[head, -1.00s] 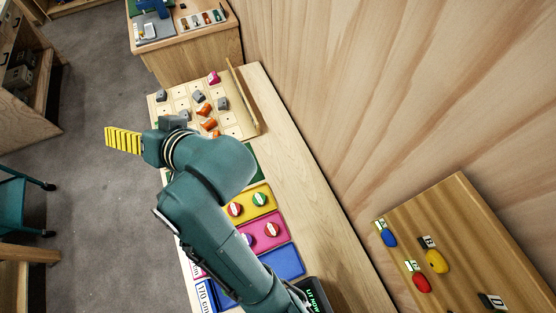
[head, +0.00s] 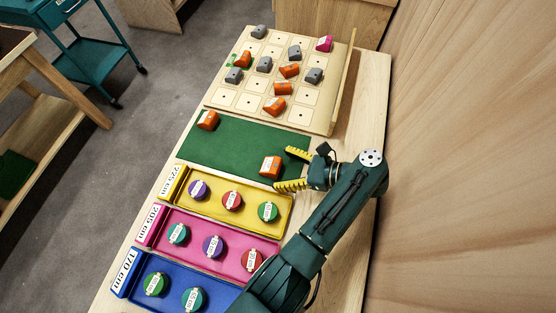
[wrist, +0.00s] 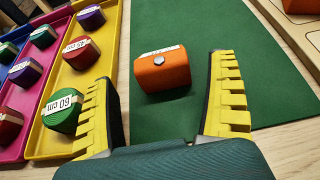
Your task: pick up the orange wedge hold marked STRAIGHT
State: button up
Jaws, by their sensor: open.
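An orange wedge hold (head: 270,167) lies on the green mat (head: 225,147) near its lower right corner. In the wrist view this orange hold (wrist: 162,69) sits between and a little beyond my spread fingers, with a pale label along its upper edge; the lettering is too small to read. My gripper (head: 283,169) is open and empty, its yellow ridged fingers pointing at the hold from the right. A second orange hold (head: 207,120) lies at the mat's upper left. More orange holds, such as one on the board (head: 275,106), are there; I cannot tell which is marked STRAIGHT.
The peg board (head: 227,98) behind the mat carries grey, orange and pink holds, with a raised wooden strip (head: 343,82) along its right. Yellow (head: 250,219), pink (head: 187,250) and blue (head: 137,292) trays with round labelled holds lie in front. The mat's middle is clear.

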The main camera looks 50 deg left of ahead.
aim_at(265, 164)
jog(key=x, duration=0.3)
jog(key=b+x, duration=0.1)
jog(key=x, duration=0.1)
jog(key=shift+s+a+r, duration=0.1)
jog(key=shift+a+r, duration=0.15)
jog(key=shift+a, duration=0.15)
jog(key=c, duration=1.3)
